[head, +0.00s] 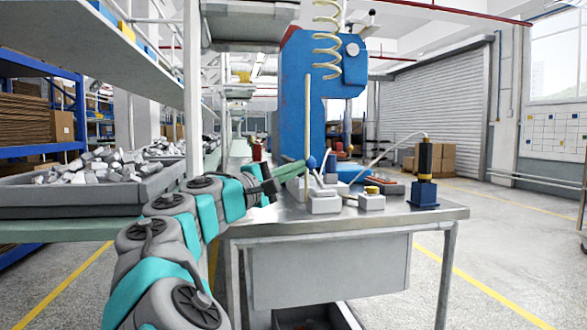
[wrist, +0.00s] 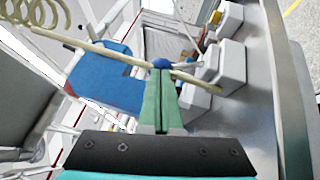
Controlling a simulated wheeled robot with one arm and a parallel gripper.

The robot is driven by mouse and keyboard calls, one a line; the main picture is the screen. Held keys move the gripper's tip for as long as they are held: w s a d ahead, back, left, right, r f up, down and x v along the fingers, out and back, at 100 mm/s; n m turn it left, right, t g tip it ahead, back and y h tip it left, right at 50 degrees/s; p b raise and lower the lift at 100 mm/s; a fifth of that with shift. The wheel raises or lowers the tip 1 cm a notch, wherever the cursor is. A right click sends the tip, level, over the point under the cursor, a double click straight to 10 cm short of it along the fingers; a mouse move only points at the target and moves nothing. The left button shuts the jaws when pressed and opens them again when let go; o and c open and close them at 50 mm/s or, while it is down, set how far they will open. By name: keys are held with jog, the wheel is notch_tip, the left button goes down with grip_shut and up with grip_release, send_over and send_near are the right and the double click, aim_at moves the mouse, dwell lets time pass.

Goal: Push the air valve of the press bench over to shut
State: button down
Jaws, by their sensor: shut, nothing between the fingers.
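What looks like the air valve is a small pale block (head: 324,203) on the press bench (head: 440,213), with a thin stem and a round blue knob (head: 311,161). The stem leans up and left from the block in the head view. My gripper (head: 303,168) has green fingers, shut and empty, reaching in from the left with tips at the knob. In the wrist view the blue knob (wrist: 161,63) shows right at the tips of my gripper (wrist: 160,76). I cannot tell whether they touch. The fingers hide part of the knob and stem there.
A blue press (head: 305,95) stands behind, with a coiled pale hose (head: 327,45) hanging before it. Another pale block with a yellow top (head: 372,198) and a blue post with a black and yellow top (head: 424,190) stand to the right. A grey parts tray (head: 95,197) is left.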

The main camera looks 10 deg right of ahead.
jog(key=d+r+m+g+y+p, duration=0.3)
jog(key=d+y+p, duration=0.4)
jog(key=p, duration=0.3)
jog(key=shift+d+r+m+g+y, duration=0.35)
jog(key=shift+d+m+g, duration=0.2)
jog(key=shift+m, duration=0.45)
jog(key=shift+d+f, duration=0.1)
jog(key=shift+p, duration=0.45)
jog(key=d+r+v, duration=0.1)
jog(key=r+v, duration=0.1)
jog(key=v, duration=1.2)
jog(key=shift+r+p, duration=0.2)
jog(key=shift+p, duration=0.25)
jog(key=shift+s, duration=0.15)
